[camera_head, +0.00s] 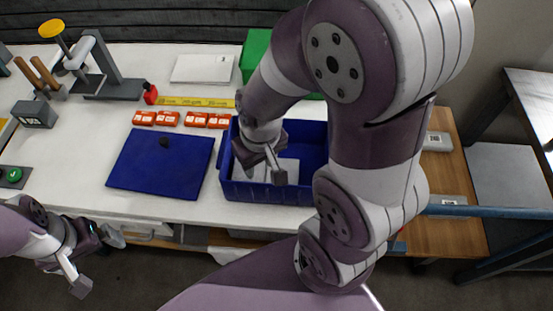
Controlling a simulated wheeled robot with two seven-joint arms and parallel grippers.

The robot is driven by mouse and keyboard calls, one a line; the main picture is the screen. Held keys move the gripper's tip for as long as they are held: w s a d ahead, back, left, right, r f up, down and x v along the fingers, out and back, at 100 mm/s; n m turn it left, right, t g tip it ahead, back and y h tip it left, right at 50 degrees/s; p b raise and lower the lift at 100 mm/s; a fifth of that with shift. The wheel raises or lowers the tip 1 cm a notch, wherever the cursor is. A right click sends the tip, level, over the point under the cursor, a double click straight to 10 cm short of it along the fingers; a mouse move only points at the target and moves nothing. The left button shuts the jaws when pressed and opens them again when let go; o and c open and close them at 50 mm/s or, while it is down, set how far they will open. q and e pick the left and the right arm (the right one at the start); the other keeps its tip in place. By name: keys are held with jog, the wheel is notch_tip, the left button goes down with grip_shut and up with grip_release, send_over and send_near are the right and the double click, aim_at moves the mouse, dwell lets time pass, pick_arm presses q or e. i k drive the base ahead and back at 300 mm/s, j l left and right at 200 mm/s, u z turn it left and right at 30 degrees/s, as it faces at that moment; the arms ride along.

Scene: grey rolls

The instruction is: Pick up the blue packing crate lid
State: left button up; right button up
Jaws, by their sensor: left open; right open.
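The blue packing crate lid (150,176) lies flat on the white table, left of the crate, with a small dark knob (164,142) on its top. The blue packing crate (262,193) stands open beside it, with something pale inside. My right gripper (262,171) is open over the left part of the crate; I cannot tell how deep it reaches. My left gripper (98,262) is open and empty, low in front of the table's edge, below and left of the lid. My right arm hides much of the crate's right side.
Several orange boxes (167,118) sit behind the lid, with a yellow measuring strip (195,102) behind them. A white panel (202,69), a green box (254,53) and a grey stand (115,85) are further back. The table left of the lid is mostly clear.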

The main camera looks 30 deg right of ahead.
aim_at(164, 164)
jog(key=i+j+z, duration=0.15)
jog(key=j+z, duration=0.25)
jog(key=i+j+z, duration=0.1)
jog(key=j+z, duration=0.75)
jog(key=i+l, duration=0.05)
jog(key=l, duration=0.05)
